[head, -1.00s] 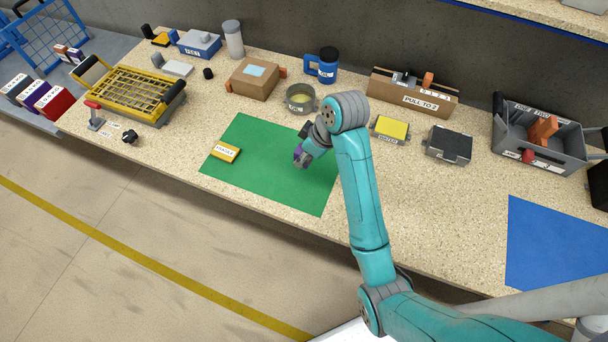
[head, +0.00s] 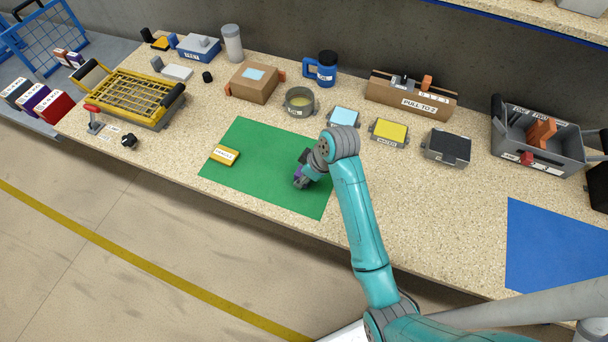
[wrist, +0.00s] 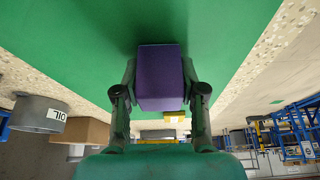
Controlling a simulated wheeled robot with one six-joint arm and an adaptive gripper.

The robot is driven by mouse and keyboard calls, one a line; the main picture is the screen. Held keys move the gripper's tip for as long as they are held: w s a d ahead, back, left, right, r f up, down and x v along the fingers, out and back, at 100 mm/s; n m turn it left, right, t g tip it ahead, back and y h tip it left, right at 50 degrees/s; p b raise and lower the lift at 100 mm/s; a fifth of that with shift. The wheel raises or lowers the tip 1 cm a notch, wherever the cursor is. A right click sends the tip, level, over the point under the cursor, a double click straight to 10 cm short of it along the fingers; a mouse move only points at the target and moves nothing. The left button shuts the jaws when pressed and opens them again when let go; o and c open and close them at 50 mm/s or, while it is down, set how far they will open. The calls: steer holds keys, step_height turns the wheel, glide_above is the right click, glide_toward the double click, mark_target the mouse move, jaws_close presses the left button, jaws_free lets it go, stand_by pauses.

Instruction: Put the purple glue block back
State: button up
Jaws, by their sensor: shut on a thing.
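The purple glue block (wrist: 160,75) is between the two fingers of my gripper (wrist: 160,95) in the wrist view, and the gripper is shut on it. In the head view a small bit of purple (head: 298,174) shows at my gripper (head: 302,180), over the right part of the green mat (head: 262,180). My wrist hides most of the block there. I cannot tell whether the block touches the mat.
A yellow labelled block (head: 224,156) lies on the mat's left part. Behind the mat stand a round oil pan (head: 299,101), a cardboard box (head: 254,83) and light blue (head: 343,117) and yellow (head: 389,130) pads. A grey divided bin (head: 565,150) stands at right.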

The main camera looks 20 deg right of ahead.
steer(key=o, duration=1.2)
steer(key=shift+f, duration=0.1)
steer(key=shift+f, duration=0.1)
steer(key=v, duration=1)
steer(key=shift+s+d+r, duration=0.2)
steer(key=shift+d+r, duration=0.05)
steer(key=shift+d, duration=0.15)
